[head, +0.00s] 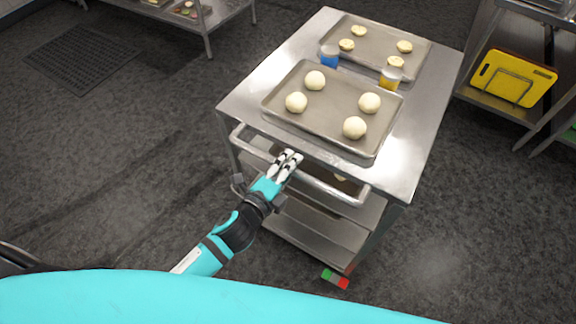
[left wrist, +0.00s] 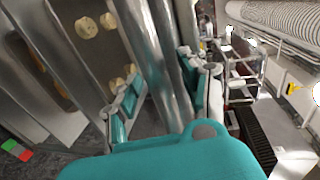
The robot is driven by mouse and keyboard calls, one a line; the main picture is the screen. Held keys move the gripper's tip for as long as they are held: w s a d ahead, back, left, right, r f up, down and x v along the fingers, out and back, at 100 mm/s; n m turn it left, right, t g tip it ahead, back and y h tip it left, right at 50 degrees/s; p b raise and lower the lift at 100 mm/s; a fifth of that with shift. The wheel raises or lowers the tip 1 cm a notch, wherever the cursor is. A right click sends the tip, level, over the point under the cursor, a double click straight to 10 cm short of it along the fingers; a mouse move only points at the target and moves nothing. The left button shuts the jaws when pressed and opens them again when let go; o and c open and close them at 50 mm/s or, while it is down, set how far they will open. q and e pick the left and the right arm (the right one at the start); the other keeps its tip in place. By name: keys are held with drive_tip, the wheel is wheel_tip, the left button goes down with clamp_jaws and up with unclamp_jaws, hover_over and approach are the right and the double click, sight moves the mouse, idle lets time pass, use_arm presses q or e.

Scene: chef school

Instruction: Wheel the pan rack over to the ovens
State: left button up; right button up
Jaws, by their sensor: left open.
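The pan rack (head: 428,122) is a steel trolley with a flat top, lower shelves and a push bar (head: 325,186) on its near side. My left gripper (head: 287,160) is at this bar, left of its middle. In the left wrist view the bar (left wrist: 166,45) runs between the two fingers of the open gripper (left wrist: 172,82). I cannot tell whether the fingers touch it. A red and green pedal (head: 335,278) is at the rack's foot. My right gripper is not in view. I cannot pick out the ovens.
Two trays of dough balls, the near one (head: 330,125) and the far one (head: 378,38), lie on the rack top with a blue cup (head: 330,58) and a yellow cup (head: 390,79). A shelf with a yellow board (head: 512,78) stands right. Floor on the left is clear around a drain grate (head: 85,60).

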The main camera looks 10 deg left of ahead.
use_arm(q)
drive_tip(key=shift+d, duration=0.15)
drive_tip(key=v, duration=1.2)
drive_tip(key=s+a+f+n+g+y, duration=0.1)
drive_tip(key=s+a+f+n+g, duration=0.15)
drive_tip(key=f, duration=0.75)
drive_tip(key=s+a+f+n+g+y, duration=0.2)
drive_tip(key=a+f+n, duration=0.15)
drive_tip(key=f, duration=0.75)
drive_tip(key=s+a+f+n+g+y, duration=0.1)
drive_tip(key=s+a+f+n+g, duration=0.2)
drive_tip(key=f, duration=0.7)
drive_tip(key=s+a+f+n+g, duration=0.1)
drive_tip(key=s+f+n+g, duration=0.2)
drive_tip(key=s+f+n, duration=0.2)
drive_tip(key=s+a+f+n+g+y, duration=0.1)
drive_tip(key=s+f+n+g, duration=0.2)
drive_tip(key=s+f, duration=0.8)
drive_tip(key=s+n, duration=0.2)
drive_tip(key=s, duration=0.3)
drive_tip(key=shift+n, duration=0.3)
